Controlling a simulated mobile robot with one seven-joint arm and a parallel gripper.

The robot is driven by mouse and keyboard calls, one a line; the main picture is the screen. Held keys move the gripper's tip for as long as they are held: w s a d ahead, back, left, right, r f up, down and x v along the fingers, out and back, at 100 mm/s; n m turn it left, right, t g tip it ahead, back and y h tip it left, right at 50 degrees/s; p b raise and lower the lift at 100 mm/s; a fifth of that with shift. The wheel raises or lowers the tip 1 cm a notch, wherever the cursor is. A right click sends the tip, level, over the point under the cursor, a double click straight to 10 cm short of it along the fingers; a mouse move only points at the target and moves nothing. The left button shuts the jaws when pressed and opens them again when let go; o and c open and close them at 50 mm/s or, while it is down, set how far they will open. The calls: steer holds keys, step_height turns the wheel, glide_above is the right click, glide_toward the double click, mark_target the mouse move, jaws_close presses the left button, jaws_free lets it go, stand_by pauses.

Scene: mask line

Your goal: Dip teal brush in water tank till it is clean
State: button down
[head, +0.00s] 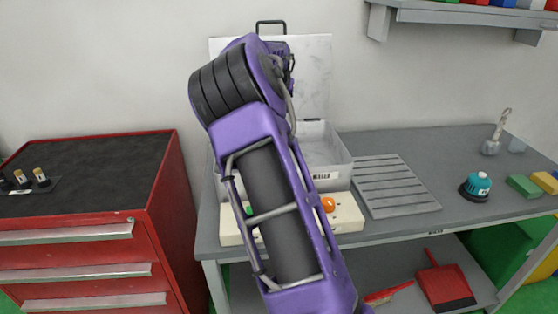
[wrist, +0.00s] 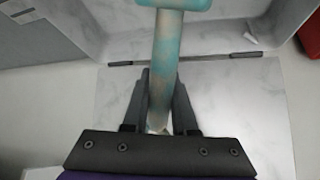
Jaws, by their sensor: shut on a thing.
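My gripper (wrist: 160,92) is shut on the teal brush (wrist: 165,60) in the wrist view. The brush's handle is teal with pale, brownish smudges, and its wider teal part is cut off at the top of the frame. In the head view the gripper and brush are hidden behind my purple arm. A light grey open bin (head: 325,150) with a barcode label stands on the bench behind my arm, and looks like the water tank. Its wall also shows in the wrist view (wrist: 70,50). I cannot see water, nor whether the brush touches any.
A pale marbled panel (head: 312,75) stands upright behind the bin. A cream block (head: 345,212) with orange and green knobs is in front. A slatted grey rack (head: 395,185) and a teal-topped pot (head: 477,186) are to the right. A red cabinet (head: 165,205) stands left.

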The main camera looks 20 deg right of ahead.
steer(key=shift+r, duration=0.1)
stand_by(0.5)
steer(key=shift+r, duration=1.95)
